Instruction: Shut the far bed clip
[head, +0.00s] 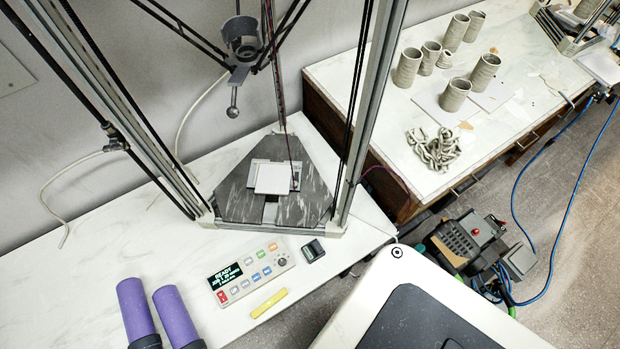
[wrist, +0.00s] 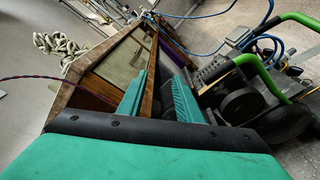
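The delta clay printer's dark triangular bed (head: 238,202) is in the middle of the head view, with a white square plate (head: 273,179) on it. A thin grey frame shows along the plate's far and right sides. The far bed clip is too small to make out, so I cannot tell whether it is open or shut. My gripper (wrist: 158,92) shows only in the wrist view. Its two teal ridged fingers stand apart with nothing between them. It points towards a wooden cabinet and the floor, away from the printer bed.
A nozzle (head: 233,112) hangs above the bed between upright rails. A control panel (head: 250,275), yellow stick (head: 268,303) and purple cylinders (head: 175,315) lie in front. Several clay cups (head: 456,95) and a clay coil (head: 433,148) are on the right table. Green-handled equipment (wrist: 250,85) stands nearby.

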